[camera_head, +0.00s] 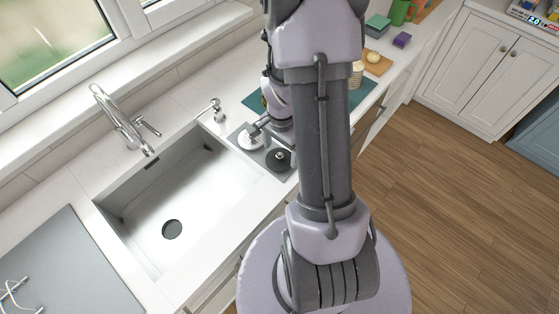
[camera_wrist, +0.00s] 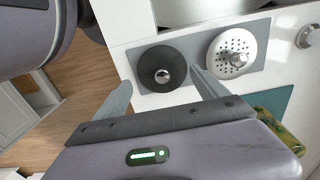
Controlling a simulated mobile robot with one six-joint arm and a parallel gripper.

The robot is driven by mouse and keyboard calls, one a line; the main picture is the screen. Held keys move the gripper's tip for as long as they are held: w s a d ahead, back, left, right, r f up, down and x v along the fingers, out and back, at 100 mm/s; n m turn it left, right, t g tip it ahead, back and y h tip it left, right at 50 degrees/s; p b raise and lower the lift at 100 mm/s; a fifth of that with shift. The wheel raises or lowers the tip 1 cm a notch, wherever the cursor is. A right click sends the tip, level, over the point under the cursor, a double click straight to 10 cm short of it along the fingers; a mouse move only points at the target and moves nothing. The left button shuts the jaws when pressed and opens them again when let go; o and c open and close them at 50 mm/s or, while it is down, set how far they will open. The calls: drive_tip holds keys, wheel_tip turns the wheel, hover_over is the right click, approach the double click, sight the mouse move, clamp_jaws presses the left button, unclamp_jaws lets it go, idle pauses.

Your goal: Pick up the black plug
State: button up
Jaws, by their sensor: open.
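The black plug (camera_wrist: 160,68) is a round black disc with a silver knob at its middle. It lies on a grey mat (camera_wrist: 190,89) on the counter, and it also shows in the head view (camera_head: 277,160). A white strainer plug (camera_wrist: 232,53) with holes and a silver knob lies beside it on the same mat. My gripper (camera_wrist: 160,88) is open and empty. In the wrist view its two fingers point towards the black plug, one on each side of it in the picture; I cannot tell the height between them.
The sink (camera_head: 172,205) with a chrome faucet (camera_head: 122,118) is left of the mat. A soap dispenser (camera_head: 216,108) stands behind it. A teal mat (camera_head: 360,92) and a wooden board (camera_head: 376,64) lie farther along the counter. The floor (camera_head: 420,180) to the right is clear.

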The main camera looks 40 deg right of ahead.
sight(280, 155)
drive_tip(key=f, duration=0.3)
drive_tip(key=shift+w+d+f+b, duration=0.1)
drive_tip(key=shift+w+f+b, duration=0.15)
drive_tip(key=shift+f+b, duration=0.05)
drive_tip(key=shift+r, duration=0.1)
drive_tip(key=shift+c, duration=0.2)
